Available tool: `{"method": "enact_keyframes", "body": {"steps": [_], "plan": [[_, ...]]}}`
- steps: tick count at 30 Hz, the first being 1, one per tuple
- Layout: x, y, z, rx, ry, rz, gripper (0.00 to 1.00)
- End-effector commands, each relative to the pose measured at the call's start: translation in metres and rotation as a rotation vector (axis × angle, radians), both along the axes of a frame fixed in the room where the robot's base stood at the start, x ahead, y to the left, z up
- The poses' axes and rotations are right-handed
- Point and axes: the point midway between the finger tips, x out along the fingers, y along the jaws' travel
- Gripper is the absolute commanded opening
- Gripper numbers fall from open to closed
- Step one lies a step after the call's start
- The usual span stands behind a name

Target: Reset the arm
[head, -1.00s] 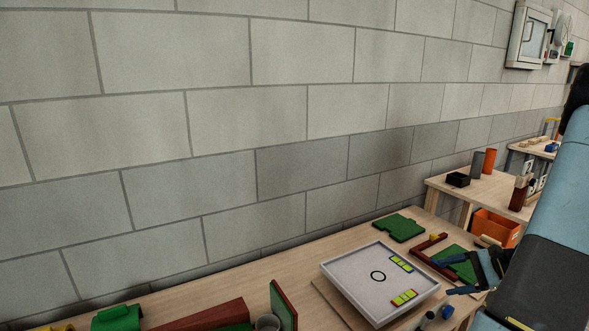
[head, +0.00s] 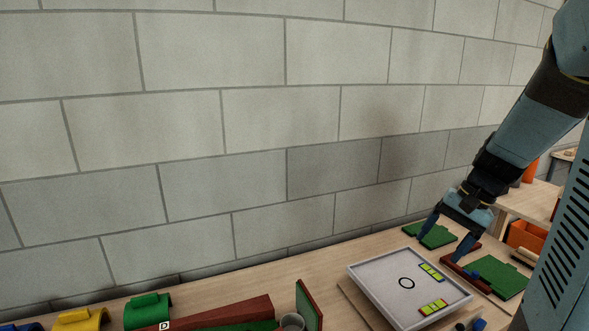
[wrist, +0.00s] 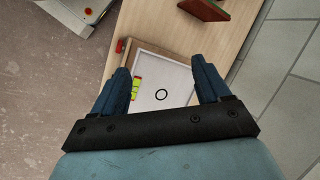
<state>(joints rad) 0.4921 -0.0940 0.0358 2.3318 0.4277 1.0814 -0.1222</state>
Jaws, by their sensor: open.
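My gripper (head: 446,247) is open and empty, with its two blue fingers apart. In the head view it hangs over the right part of the bench, in front of a green board (head: 432,235) and a dark red bar (head: 459,268). In the wrist view my gripper (wrist: 161,82) shows its fingers on either side of a white tray (wrist: 165,70) lying farther below. The tray also shows in the head view (head: 385,290), with a black ring and green-yellow blocks (head: 432,306) in it. Nothing is between the fingers.
A green plate (head: 497,278) lies right of the red bar. An orange bin (head: 526,236) stands at right. The block wall rises behind the bench.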

Motion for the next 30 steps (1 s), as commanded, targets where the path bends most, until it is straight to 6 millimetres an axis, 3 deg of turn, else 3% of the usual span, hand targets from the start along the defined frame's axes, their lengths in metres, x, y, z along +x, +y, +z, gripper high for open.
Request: {"method": "enact_keyframes", "body": {"steps": [6, 15, 24, 30], "plan": [[-0.024, 0.031, 0.032, -0.151, -0.104, 0.133, 0.76], [-0.061, 0.062, 0.069, -0.333, -0.272, 0.289, 0.76], [-0.097, 0.08, 0.096, -0.477, -0.459, 0.415, 0.76], [-0.109, 0.084, 0.105, -0.52, -0.53, 0.452, 0.76]]}}
